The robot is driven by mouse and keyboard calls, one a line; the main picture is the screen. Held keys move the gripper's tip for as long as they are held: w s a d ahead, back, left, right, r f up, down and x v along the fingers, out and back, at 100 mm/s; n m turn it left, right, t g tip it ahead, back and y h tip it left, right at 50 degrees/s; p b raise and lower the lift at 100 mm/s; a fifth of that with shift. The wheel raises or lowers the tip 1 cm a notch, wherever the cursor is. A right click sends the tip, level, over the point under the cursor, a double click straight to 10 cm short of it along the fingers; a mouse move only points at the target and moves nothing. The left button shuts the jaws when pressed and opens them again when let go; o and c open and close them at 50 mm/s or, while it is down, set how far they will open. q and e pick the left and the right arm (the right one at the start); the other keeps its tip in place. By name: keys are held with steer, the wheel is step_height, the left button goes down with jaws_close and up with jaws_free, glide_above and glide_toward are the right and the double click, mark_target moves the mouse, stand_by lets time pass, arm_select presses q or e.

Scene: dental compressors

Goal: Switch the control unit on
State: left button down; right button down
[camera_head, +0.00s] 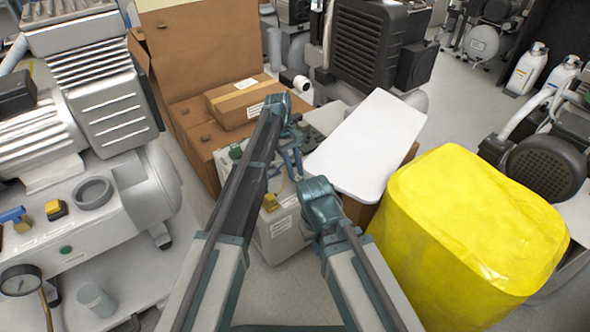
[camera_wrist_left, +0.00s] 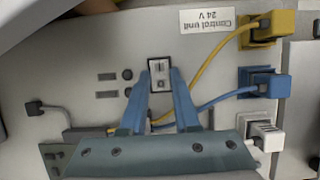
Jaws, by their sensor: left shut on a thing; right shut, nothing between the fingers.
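The control unit (camera_head: 282,228) is a pale grey box on the floor, partly hidden behind my arms. In the left wrist view its panel (camera_wrist_left: 60,72) fills the picture, with an upside-down label (camera_wrist_left: 208,20) reading "Control unit 24 V". A small black-and-white rocker switch (camera_wrist_left: 159,70) sits on the panel. My left gripper (camera_wrist_left: 160,82) has its two blue fingers on either side of the switch, shut on it. In the head view my left gripper (camera_head: 292,163) points down at the unit. My right gripper (camera_head: 322,216) is shut and empty, in front of the unit's right side.
Yellow (camera_wrist_left: 262,30), blue (camera_wrist_left: 262,86) and white (camera_wrist_left: 265,134) plugs line the panel's right side; yellow and blue cables pass near the fingers. A white board (camera_head: 368,145) and yellow-wrapped block (camera_head: 465,225) stand right, cardboard boxes (camera_head: 205,60) behind, a compressor (camera_head: 75,150) left.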

arm_select(q)
steer(key=shift+s+d+r+t+y+p, duration=0.15)
steer(key=shift+s+r+t+y+p, duration=0.2)
steer(key=shift+t+p, duration=0.2)
steer(key=shift+s+d+f+t+y, duration=0.1)
steer(key=shift+s+f+t+y, duration=0.05)
steer(key=shift+t+y, duration=0.1)
steer(key=shift+f+t+y, duration=0.1)
steer(key=shift+t+y, duration=0.2)
steer(key=shift+t, duration=0.2)
steer(key=shift+w, duration=0.2)
steer(key=c, duration=0.6)
jaws_free()
steer(key=shift+c, duration=0.2)
steer(key=shift+p, duration=0.35)
